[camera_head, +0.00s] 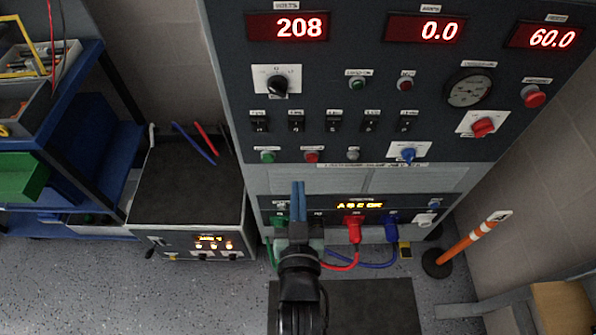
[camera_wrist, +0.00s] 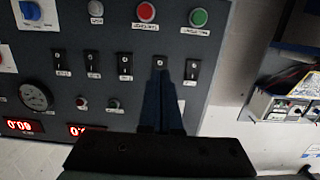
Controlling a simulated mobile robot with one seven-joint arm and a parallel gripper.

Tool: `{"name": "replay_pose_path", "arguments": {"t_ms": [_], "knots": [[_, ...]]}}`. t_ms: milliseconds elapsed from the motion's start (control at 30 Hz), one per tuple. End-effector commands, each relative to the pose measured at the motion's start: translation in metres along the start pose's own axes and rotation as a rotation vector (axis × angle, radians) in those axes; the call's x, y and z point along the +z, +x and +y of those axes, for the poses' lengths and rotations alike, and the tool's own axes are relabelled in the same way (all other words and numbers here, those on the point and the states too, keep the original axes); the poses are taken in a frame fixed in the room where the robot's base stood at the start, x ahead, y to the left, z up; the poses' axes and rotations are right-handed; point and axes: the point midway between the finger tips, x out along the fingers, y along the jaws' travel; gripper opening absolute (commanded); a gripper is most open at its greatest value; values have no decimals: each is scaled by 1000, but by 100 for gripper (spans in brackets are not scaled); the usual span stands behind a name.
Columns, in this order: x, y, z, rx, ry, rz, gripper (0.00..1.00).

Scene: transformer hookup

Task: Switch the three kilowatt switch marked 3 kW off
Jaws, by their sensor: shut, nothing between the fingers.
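A row of several small black rocker switches with white labels runs across the dark panel. In the head view the leftmost is one switch (camera_head: 259,122), and beside it is the second switch (camera_head: 296,121). The labels are too small to read, so I cannot tell which is marked 3 kW. My gripper (camera_head: 298,184) has narrow blue fingers, shut and empty, pointing up the panel below the second switch. In the wrist view, which is turned over, the gripper (camera_wrist: 162,74) overlaps the lower part of that switch (camera_wrist: 159,61). I cannot tell whether the tips touch it.
Red readouts (camera_head: 287,27) show 208, 0.0 and 60.0. A black rotary knob (camera_head: 277,85) sits above the switches. Push buttons and a blue knob (camera_head: 408,154) lie below. Red and blue plugs (camera_head: 353,228) stick out lower down. An orange-white post (camera_head: 470,243) stands right.

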Motion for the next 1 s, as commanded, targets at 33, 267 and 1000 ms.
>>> {"name": "replay_pose_path", "arguments": {"t_ms": [33,267,1000], "knots": [[3,-6,0,0,0,-2,0],[4,-19,0,0,0,1,0],[-33,-7,-1,-2,0,52,0]]}}
